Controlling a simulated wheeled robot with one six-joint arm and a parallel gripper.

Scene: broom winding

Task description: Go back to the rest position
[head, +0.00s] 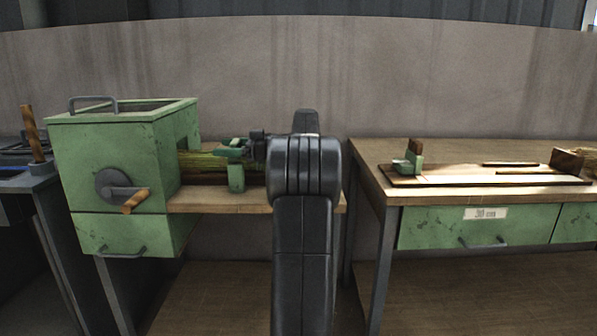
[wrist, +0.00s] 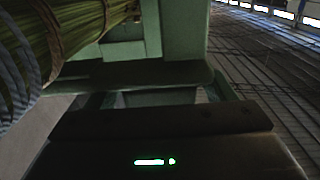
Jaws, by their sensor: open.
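My arm rises in the middle of the head view and bends away over the left bench. My gripper (head: 256,138) is a small dark shape left of the arm's elbow, close to the green clamp (head: 236,170). It is open; its fingers are mostly hidden in the head view. A bundle of straw (head: 203,161) runs from the green winding machine (head: 118,160) to the clamp.
The winding machine has a side crank with a wooden handle (head: 135,201). A second bench (head: 375,180) at the right holds a wooden board fixture (head: 450,179) and has a green drawer (head: 440,226). A dark bench (head: 20,181) stands at far left. A gap separates the left and right benches.

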